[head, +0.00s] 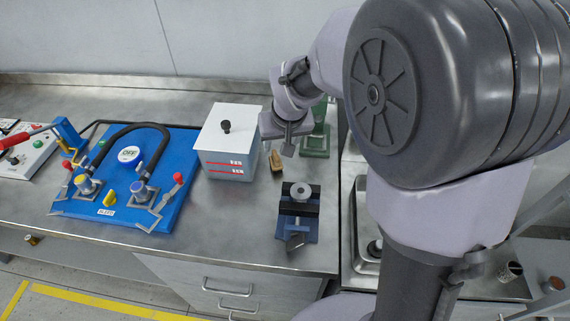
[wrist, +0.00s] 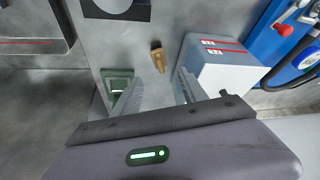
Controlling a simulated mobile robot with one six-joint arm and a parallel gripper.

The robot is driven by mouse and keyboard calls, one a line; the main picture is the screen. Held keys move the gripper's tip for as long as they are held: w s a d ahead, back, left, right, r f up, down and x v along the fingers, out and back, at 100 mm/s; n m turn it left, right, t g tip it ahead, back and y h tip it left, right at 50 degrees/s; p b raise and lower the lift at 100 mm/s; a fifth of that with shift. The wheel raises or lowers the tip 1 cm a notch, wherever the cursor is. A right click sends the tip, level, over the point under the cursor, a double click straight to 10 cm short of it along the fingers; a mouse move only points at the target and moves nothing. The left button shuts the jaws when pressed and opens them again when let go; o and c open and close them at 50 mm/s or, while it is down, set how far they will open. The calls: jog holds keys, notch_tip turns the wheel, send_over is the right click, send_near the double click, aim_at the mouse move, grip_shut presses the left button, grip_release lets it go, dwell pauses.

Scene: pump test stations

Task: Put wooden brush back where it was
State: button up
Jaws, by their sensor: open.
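The wooden brush (head: 276,161) is small and brown. It is on the steel bench, just right of the white box, and looks free of my gripper. It also shows in the wrist view (wrist: 157,57), beyond the fingertips and roughly between them. My gripper (head: 287,146) is above the bench near the brush, between the white box and a green stand. In the wrist view my gripper (wrist: 158,78) has its two fingers spread with nothing between them. I cannot tell how high the fingertips are above the brush.
The white box (head: 229,163) with red stripes is close on the left of the brush. The green stand (head: 316,146) is just right. A blue-based fixture (head: 298,228) is in front. A blue pump board (head: 115,208) lies farther left. A sink (head: 362,222) is at right.

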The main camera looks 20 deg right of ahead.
jog(key=s+a+r+m, duration=0.1)
jog(key=s+r+m, duration=0.1)
jog(key=s+r, duration=0.9)
jog(key=s+a+f+m+t+y, duration=0.1)
jog(key=s+a, duration=0.1)
jog(key=s, duration=1.3)
jog(key=shift+s+a+m+y, duration=0.15)
jog(key=shift+a+m+y, duration=0.15)
jog(key=shift+m+y, duration=0.1)
